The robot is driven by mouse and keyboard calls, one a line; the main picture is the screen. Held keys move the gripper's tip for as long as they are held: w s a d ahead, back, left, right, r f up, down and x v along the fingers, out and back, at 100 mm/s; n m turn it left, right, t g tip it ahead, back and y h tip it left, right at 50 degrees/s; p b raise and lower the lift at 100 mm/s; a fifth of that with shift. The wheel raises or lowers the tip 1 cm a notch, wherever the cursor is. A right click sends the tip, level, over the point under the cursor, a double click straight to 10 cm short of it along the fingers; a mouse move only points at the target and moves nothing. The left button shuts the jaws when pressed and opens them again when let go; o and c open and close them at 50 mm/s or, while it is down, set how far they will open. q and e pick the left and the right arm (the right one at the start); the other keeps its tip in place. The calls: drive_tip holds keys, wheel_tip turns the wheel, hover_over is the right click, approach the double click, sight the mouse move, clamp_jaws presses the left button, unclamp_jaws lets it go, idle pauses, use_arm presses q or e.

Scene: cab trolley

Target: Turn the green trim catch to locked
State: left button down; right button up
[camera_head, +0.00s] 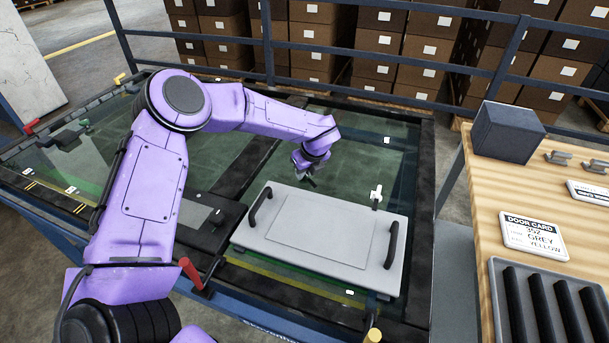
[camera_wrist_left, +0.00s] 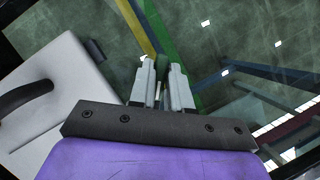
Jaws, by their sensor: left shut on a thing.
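My left gripper (camera_head: 309,179) reaches in from the left, just behind the back edge of the pale grey panel. In the left wrist view its two grey fingers (camera_wrist_left: 162,78) are closed around a small dark green piece, the green trim catch (camera_wrist_left: 163,62). Only the upper part of the catch shows between the fingertips. In the head view the catch is hidden by the gripper, and I cannot tell which way it is turned. My right gripper is not in view.
The grey panel (camera_head: 310,232) with two black handles lies on the glass-topped trolley. A white catch (camera_head: 376,194) stands at its back edge. A red lever (camera_head: 190,272) is at the front. A wooden bench (camera_head: 470,205) with a door card (camera_head: 533,236) stands right.

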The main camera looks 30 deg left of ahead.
use_arm(q)
drive_tip(key=shift+m+t, duration=0.4)
drive_tip(key=shift+m, duration=0.5)
drive_tip(key=m+h, duration=0.1)
drive_tip(key=m, duration=0.1)
drive_tip(key=shift+m+t, duration=0.4)
drive_tip(key=m, duration=0.2)
drive_tip(key=shift+r+m+t+h, duration=0.15)
drive_tip(key=shift+m+t+h, duration=0.15)
drive_tip(key=shift+h, duration=0.1)
drive_tip(key=shift+a+m+h+p, duration=0.1)
drive_tip(key=shift+m+h+p, duration=0.55)
drive_tip(key=shift+m, duration=0.85)
drive_tip(key=c, duration=1.2)
unclamp_jaws()
drive_tip(key=shift+o, duration=0.2)
